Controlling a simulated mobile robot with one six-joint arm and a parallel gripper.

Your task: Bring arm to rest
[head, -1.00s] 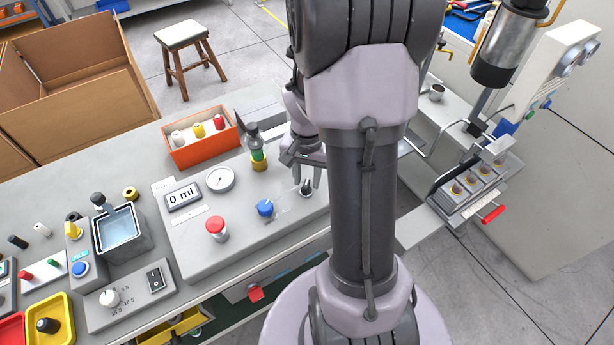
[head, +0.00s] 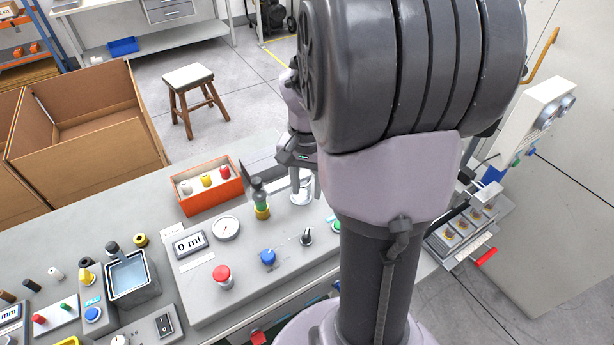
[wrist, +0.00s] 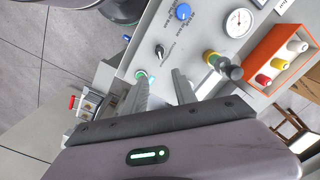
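My gripper (head: 303,188) is raised above the far right part of the grey control panel (head: 203,270), partly hidden behind my own arm in the head view. In the wrist view my gripper (wrist: 162,82) has its two fingers apart with nothing between them. The black knob (head: 307,237) on the panel is clear of the fingers and also shows in the wrist view (wrist: 160,51). A blue knob (head: 268,257), a red button (head: 222,275), a round gauge (head: 226,228) and a "0 ml" display (head: 189,243) share the panel.
A bottle-like fitting with a yellow base (head: 262,211) stands close left of my gripper. An orange box (head: 207,190) with several coloured pieces lies behind it. A water-filled container (head: 131,278) is at left. A rack with a red handle (head: 485,257) is at right.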

